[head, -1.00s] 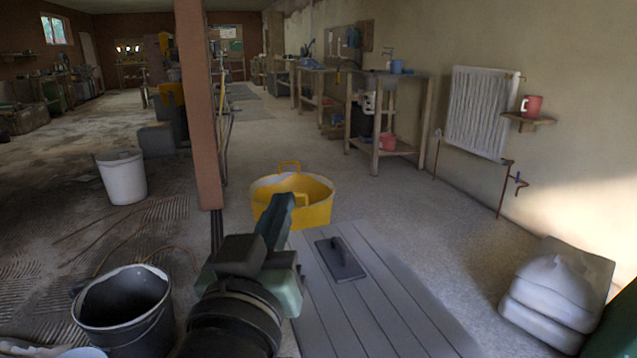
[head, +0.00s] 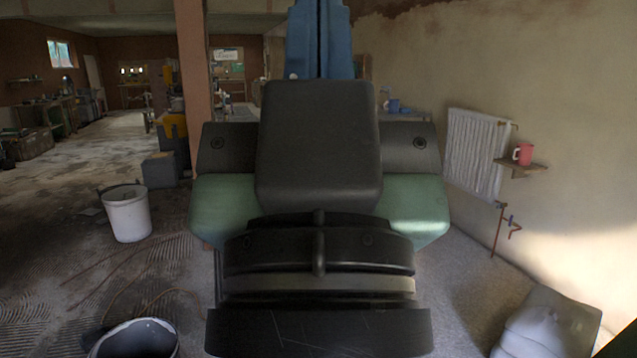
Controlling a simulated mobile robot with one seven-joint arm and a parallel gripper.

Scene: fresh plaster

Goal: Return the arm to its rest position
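My gripper (head: 321,40) is raised close in front of the head camera and fills the middle of the view. Its black and green body and dark wrist stand upright, with the blue fingers pointing up. The two fingers lie side by side with only a thin dark seam between them, so it looks shut. The fingertips are cut off by the top edge, and I see nothing held. The arm hides the floor straight ahead, including where the yellow tub and grey boards stood in the earlier view.
A white bucket (head: 127,214) stands on the floor at left, and a dark bucket (head: 138,342) at lower left. A brown post (head: 193,70) rises behind the gripper. At right are a radiator (head: 474,150), a red mug (head: 523,154) on a shelf, and pale sacks (head: 548,325).

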